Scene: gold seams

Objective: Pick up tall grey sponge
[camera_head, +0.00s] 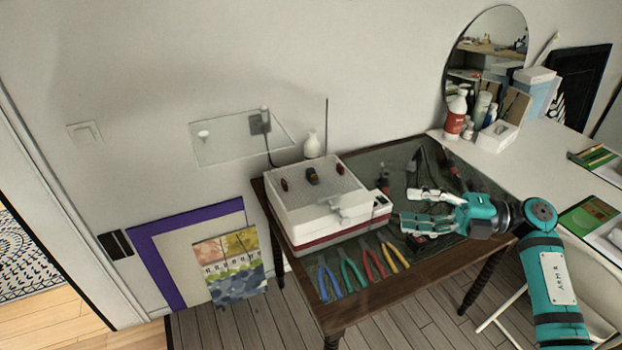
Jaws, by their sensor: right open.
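No object can be identified for certain as the tall grey sponge. My right gripper (405,207), teal with pale fingers, comes in from the right. It is open and empty, with its fingers pointing left, above the dark tabletop and just right of the white box. It hides part of the tabletop behind it. My left gripper is not in view.
The dark table (380,163) has a wooden edge. Several coloured pliers (372,262) lie at its front. Small red items (341,168) are on the box, and a white vase (311,146) stands behind it. A white desk (530,160) with bottles is at right.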

